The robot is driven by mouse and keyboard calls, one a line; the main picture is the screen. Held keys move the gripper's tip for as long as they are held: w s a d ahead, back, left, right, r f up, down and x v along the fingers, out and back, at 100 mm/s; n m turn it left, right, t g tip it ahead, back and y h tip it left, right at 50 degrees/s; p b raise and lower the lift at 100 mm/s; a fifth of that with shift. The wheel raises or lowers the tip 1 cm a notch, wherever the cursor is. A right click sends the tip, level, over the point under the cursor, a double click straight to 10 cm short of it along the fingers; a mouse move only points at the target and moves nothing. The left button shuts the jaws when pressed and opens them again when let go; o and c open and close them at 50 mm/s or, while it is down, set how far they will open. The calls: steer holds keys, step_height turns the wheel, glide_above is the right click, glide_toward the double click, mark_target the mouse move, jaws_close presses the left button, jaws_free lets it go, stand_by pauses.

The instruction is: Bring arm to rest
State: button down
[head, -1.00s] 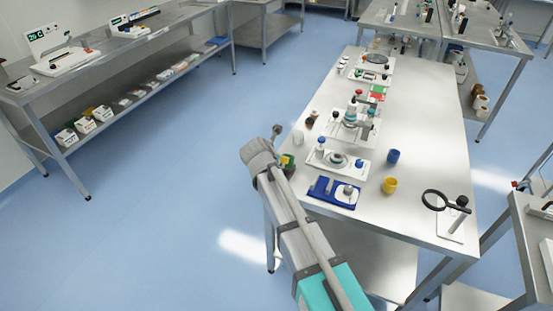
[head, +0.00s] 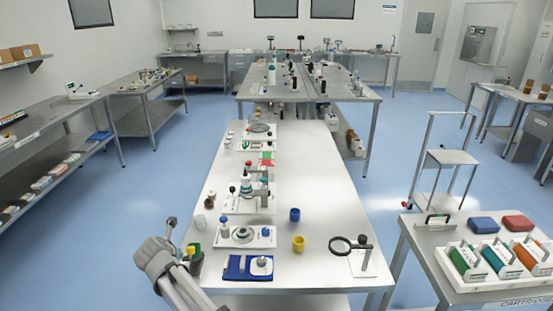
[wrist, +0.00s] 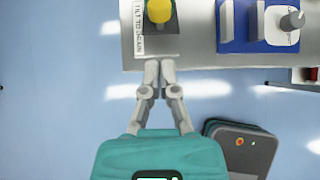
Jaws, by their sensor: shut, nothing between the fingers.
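My gripper (wrist: 159,68) shows in the wrist view with its two grey fingers together and nothing between them. The gripper itself cannot be made out in the head view.
The long steel table (head: 325,205) carries a blue tray (head: 235,268), a blue cup (head: 295,214), a yellow cup (head: 298,243) and a magnifier stand (head: 364,256). A cart with a cartridge rack (head: 450,284) stands at right. Blue floor (head: 120,220) is open at left.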

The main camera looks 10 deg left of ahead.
steer(key=w+d+f+m+g+h, duration=0.1)
steer(key=w+d+m, duration=0.2)
steer(key=d+m, duration=0.55)
steer(key=w+d+f+m+g+h, duration=0.1)
steer(key=w+d+m+g, duration=0.2)
steer(key=d, duration=1.1)
steer(key=w+d+f+m+h, duration=0.1)
steer(key=w+d+m, duration=0.2)
steer(key=d+m, duration=0.6)
steer(key=s+d+m+g, duration=0.2)
steer(key=s+d+m, duration=0.2)
steer(key=d+m, duration=0.5)
steer(key=s+d+f+m+g+y, duration=0.1)
steer(key=s+d+m, duration=0.3)
steer(key=d+m, duration=0.5)
steer(key=d+g, duration=0.1)
steer(key=d, duration=1)
steer(key=shift+s+d+f, duration=0.2)
steer(key=shift+s+f, duration=0.05)
steer(key=shift+f, duration=0.05)
